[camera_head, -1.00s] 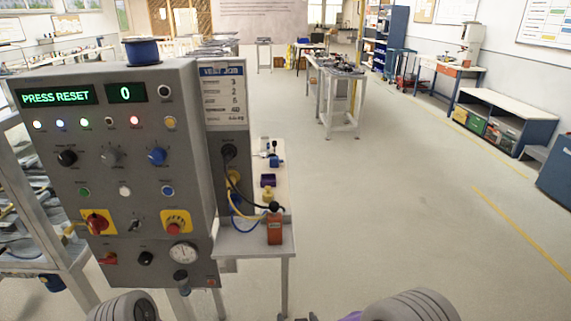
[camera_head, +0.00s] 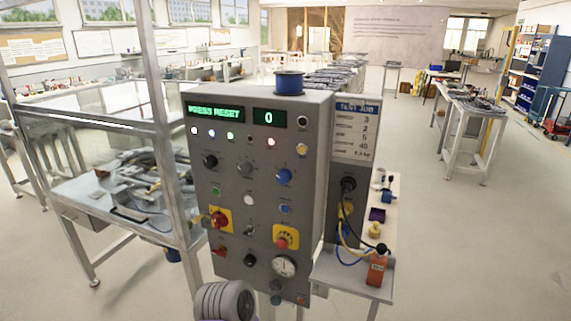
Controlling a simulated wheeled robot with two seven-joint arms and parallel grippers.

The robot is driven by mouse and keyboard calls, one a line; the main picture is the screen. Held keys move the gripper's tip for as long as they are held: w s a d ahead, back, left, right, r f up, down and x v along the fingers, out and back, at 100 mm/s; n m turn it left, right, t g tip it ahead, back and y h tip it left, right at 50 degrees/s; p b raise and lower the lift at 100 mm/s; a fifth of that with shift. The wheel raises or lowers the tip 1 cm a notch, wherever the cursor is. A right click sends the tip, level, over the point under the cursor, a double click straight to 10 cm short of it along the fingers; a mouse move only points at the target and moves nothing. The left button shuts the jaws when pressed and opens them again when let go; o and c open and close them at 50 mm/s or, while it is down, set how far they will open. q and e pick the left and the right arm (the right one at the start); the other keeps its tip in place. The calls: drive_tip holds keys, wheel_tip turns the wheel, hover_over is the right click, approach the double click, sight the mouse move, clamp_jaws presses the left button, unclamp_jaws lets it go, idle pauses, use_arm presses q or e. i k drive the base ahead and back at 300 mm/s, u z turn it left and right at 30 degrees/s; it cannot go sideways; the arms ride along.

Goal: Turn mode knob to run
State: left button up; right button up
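The grey control panel (camera_head: 230,140) stands upright in the middle of the view. Its green displays read "PRESS RESET" and "0". A row of three knobs crosses it: a black knob (camera_head: 210,161), a grey knob (camera_head: 249,168) and a blue knob (camera_head: 284,176). Lower down are a red rotary switch on a yellow plate (camera_head: 219,219), a small toggle (camera_head: 250,231), a red button on yellow (camera_head: 282,238) and a black knob (camera_head: 249,260). The labels are too small to read, so I cannot tell which is the mode knob. Neither gripper shows; only part of my arm appears at the bottom.
A metal-framed bench (camera_head: 120,205) with loose parts stands close on the panel's left. A small side table (camera_head: 345,282) with an orange device (camera_head: 376,268) adjoins its right. A blue spool (camera_head: 288,83) sits on top.

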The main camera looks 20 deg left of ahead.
sight(209, 162)
drive_tip(key=u, duration=1.9)
drive_tip(key=i, duration=0.65)
drive_tip(key=z, duration=0.05)
